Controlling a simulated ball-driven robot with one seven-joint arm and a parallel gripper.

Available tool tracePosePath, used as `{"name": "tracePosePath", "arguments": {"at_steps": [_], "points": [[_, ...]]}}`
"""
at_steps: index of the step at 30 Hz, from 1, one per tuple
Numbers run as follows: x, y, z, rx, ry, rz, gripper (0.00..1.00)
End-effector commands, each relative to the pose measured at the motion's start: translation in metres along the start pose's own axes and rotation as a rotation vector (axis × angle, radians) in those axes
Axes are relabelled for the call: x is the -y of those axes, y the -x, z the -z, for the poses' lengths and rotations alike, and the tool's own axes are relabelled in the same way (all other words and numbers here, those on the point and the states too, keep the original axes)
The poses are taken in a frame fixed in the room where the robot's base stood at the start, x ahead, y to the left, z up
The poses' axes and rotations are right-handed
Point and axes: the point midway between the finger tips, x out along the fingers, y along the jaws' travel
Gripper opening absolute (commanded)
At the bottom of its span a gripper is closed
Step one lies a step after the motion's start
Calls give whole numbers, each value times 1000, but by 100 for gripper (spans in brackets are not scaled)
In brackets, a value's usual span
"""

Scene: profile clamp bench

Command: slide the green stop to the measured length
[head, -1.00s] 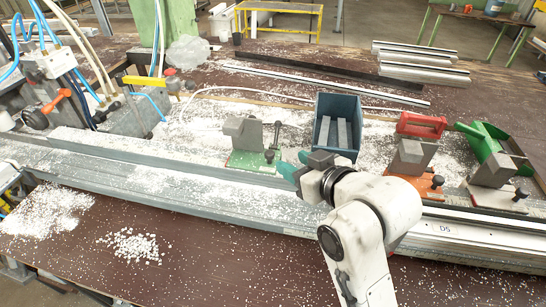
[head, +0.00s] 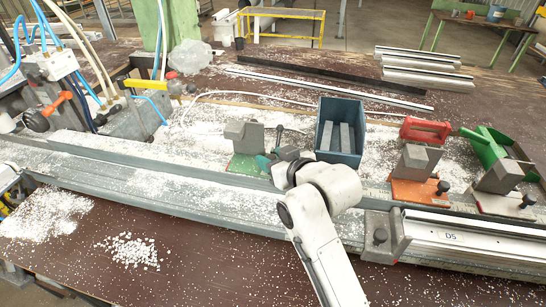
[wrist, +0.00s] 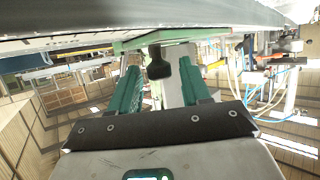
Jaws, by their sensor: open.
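The green stop (head: 246,167) has a green base with a grey angled block and a dark upright lever. It sits on the grey rail (head: 170,178), left of the blue bin. My gripper (head: 268,162) is at its right front side and hides part of its base. In the wrist view, my gripper (wrist: 160,88) is open, its two green fingers apart. The stop's black knob (wrist: 158,64) shows in the gap between them, below the green base edge (wrist: 165,36). I cannot tell whether a finger touches it.
A blue bin (head: 322,128) with grey bars stands to the right. An orange stop (head: 414,190) and a stop with a pale base (head: 498,203) are further right. White chips cover much of the rail.

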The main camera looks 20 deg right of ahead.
Motion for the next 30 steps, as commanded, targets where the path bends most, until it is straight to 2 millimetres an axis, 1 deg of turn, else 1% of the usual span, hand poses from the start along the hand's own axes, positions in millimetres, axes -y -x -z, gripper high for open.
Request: {"name": "tracePosePath", "arguments": {"at_steps": [9,24,30], "points": [[0,-2,0,0,0,0,47],[0,-2,0,0,0,0,0],[0,-2,0,0,0,0,0]]}}
